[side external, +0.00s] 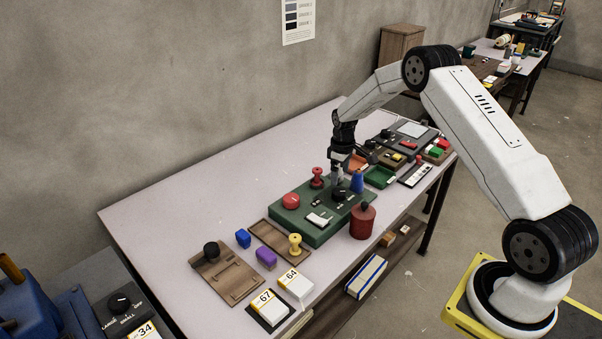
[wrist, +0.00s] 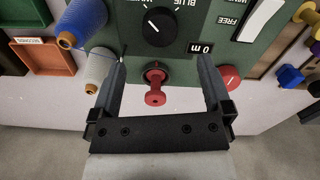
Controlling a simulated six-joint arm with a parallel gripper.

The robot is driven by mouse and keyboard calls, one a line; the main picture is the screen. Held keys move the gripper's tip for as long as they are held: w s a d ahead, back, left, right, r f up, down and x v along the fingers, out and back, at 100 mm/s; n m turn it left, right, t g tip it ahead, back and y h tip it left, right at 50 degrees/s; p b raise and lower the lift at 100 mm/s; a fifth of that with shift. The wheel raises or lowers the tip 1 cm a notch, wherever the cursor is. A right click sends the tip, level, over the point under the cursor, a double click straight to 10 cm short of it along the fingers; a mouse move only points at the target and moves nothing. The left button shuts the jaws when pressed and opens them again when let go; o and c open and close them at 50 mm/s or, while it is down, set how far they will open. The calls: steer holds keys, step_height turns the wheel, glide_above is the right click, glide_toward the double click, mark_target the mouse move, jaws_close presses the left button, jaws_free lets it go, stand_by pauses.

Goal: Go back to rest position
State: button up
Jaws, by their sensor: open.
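My gripper (side external: 338,188) is over the green control box (side external: 318,235), pointing down near its black knob. In the wrist view my gripper (wrist: 160,62) has its two fingers spread wide apart with nothing held. A red spool-shaped piece (wrist: 155,92) shows between the fingers, in front of the green box. I cannot tell how far below the fingers it is. A red spool (side external: 317,178) stands at the back of the box in the side view. My arm reaches over the table from its base at the right. No cloth is visible.
A blue spool (side external: 357,183) and a red canister (side external: 363,222) stand close to my gripper. A grey spool (wrist: 99,70) is beside the left finger and a red button (wrist: 229,78) beside the right. Trays and boxes crowd the far end; the tabletop's wall side (side external: 215,180) is clear.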

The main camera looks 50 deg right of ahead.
steer(key=shift+r, duration=0.6)
steer(key=shift+a, duration=0.1)
steer(key=shift+a+r, duration=0.15)
steer(key=shift+r, duration=0.05)
steer(key=s+a+r+m+t, duration=0.1)
steer(key=s+a+r, duration=0.4)
steer(key=s+a, duration=0.3)
steer(key=s+a+r+m+t, duration=0.1)
steer(key=s+a+r, duration=0.45)
steer(key=a, duration=0.45)
steer(key=s+a, duration=0.4)
steer(key=s, duration=0.5)
steer(key=shift+r+t, duration=0.25)
steer(key=shift+t, duration=0.05)
